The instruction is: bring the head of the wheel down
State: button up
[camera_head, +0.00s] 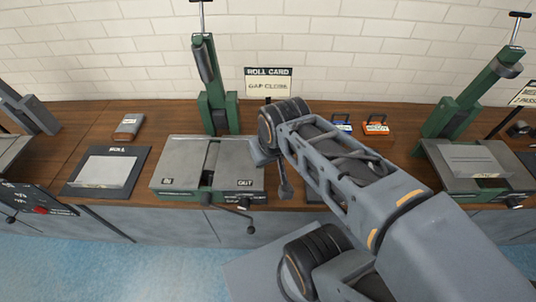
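A green upright column (211,85) stands at the back of the bench, behind a grey box-like unit (179,160) marked IN and OUT, with a slot across its middle. A thin rod with a T-handle (201,4) rises from the column's top. A dark grey head piece (206,63) sits on the column's upper part. A small crank lever (243,213) hangs at the unit's front. My arm reaches in from the lower right. My gripper (268,158) is at the unit's right edge, apart from the column; its fingers are too unclear to tell whether they hold anything.
A ROLL CARD sign (268,83) reading GAP CLOSE stands behind my wrist. A similar green machine (468,95) stands at the right. A dark ROLL board (107,172) lies left of the unit. Small blue (342,125) and orange (376,128) boxes sit behind my arm.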

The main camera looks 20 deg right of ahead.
aim_at(505, 65)
jog(key=z, duration=2.6)
jog(key=k, duration=0.8)
jog(key=z, duration=1)
jog(key=k, duration=0.65)
jog(key=z, duration=0.55)
jog(key=i, duration=1.9)
jog(key=u, duration=0.75)
jog(key=i, duration=1.35)
jog(key=u, duration=0.95)
